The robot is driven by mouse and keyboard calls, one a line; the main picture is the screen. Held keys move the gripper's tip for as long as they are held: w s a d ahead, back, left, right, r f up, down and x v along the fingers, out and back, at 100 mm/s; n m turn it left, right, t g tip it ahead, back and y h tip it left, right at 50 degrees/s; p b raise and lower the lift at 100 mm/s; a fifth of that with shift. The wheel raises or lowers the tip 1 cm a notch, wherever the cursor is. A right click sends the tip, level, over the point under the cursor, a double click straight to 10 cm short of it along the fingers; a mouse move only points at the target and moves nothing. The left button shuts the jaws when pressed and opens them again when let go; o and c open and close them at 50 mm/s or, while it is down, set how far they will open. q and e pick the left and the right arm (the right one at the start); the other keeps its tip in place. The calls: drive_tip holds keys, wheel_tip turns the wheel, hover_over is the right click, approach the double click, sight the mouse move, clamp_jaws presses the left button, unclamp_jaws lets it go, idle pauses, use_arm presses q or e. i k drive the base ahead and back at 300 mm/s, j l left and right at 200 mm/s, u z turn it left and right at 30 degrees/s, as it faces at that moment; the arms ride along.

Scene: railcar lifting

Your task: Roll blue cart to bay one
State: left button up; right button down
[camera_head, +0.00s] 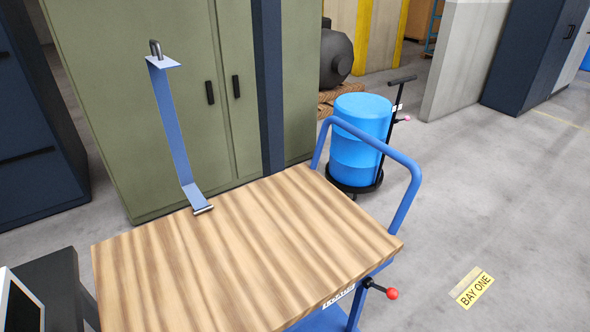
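A blue cart with a striped wooden top (245,250) stands in the foreground. Its blue tubular push handle (380,142) rises at the far right end. A red-knobbed lever (391,293) sticks out under the top's right edge, by a small white label. A yellow sign reading BAY ONE (473,287) lies on the grey floor to the right of the cart, apart from it. Neither of my grippers is in view. The cart's wheels are hidden.
A blue drum (361,140) on a black dolly with a handle stands behind the cart handle. Green cabinets (180,90) stand close behind the cart. A thin blue upright bracket (173,130) rises at the top's back edge. The floor around the sign is clear.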

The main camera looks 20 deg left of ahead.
sight(278, 252)
drive_tip(key=i+l+u, duration=0.2)
drive_tip(key=u, duration=0.25)
drive_tip(key=i+l+u, duration=0.2)
drive_tip(key=u, duration=0.3)
drive_tip(key=i+l+u, duration=0.1)
drive_tip(key=l+u, duration=0.35)
drive_tip(key=i+l+u, duration=0.1)
drive_tip(key=l+u, duration=0.55)
drive_tip(key=l, duration=0.7)
drive_tip(key=l+u, duration=0.1)
drive_tip(key=l, duration=0.75)
drive_tip(key=k+l+u, duration=0.15)
drive_tip(key=l, duration=0.75)
